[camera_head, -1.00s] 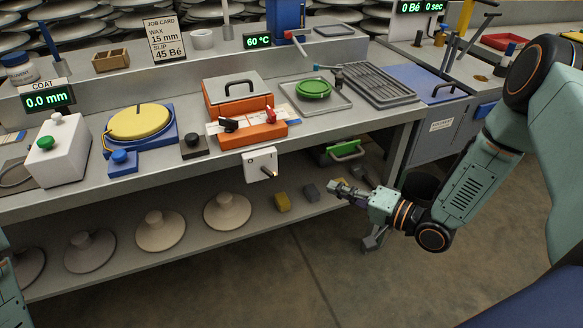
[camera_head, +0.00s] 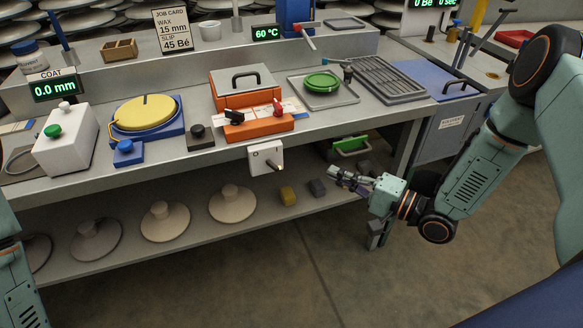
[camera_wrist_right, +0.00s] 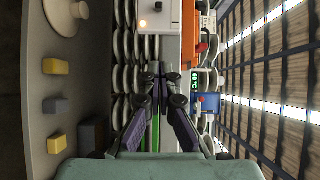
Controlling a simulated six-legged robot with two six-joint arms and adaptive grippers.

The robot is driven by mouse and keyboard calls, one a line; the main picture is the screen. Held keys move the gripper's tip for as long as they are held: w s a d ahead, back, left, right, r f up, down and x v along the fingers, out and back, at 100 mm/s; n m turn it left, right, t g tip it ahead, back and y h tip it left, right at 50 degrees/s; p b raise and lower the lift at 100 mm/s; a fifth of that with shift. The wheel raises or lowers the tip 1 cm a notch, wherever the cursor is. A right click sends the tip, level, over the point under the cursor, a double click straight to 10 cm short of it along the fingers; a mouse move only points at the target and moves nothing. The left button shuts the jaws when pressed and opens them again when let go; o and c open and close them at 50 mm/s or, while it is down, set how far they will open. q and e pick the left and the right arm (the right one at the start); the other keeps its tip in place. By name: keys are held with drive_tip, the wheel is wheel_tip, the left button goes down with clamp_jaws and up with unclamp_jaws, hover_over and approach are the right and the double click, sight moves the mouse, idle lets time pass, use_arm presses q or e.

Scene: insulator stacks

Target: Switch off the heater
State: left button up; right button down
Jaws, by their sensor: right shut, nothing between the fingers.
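A white switch box (camera_head: 263,157) with a dark lever hangs on the bench's front edge, below the orange unit (camera_head: 252,123) with its black and red handles. In the right wrist view the white box (camera_wrist_right: 165,17) is at the top, with a small glowing orange spot and a dark knob. My right gripper (camera_head: 333,174) is shut and empty, to the right of and slightly below the box in the head view, apart from it. The right gripper's fingertips (camera_wrist_right: 160,70) point towards the box in the wrist view. My left gripper is out of view.
A green 60 °C display (camera_head: 266,33) stands on the upper ledge. Yellow (camera_head: 287,195) and grey (camera_head: 317,187) blocks and several pale insulator forms lie on the lower shelf (camera_head: 197,231). A green-handled container (camera_head: 350,146) sits under the bench. Floor in front is clear.

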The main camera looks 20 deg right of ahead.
sight(273, 166)
drive_tip(key=w+a+b, duration=0.1)
drive_tip(key=w+a, duration=0.1)
drive_tip(key=w+a+b, duration=0.1)
drive_tip(key=w+a, duration=0.1)
drive_tip(key=a, duration=0.1)
drive_tip(key=w+a+b, duration=0.1)
drive_tip(key=w+a, duration=0.1)
drive_tip(key=a, duration=0.1)
drive_tip(key=shift+a+f+b, duration=0.1)
drive_tip(key=shift+b, duration=0.2)
drive_tip(key=shift+s+a, duration=0.2)
drive_tip(key=shift+a, duration=0.25)
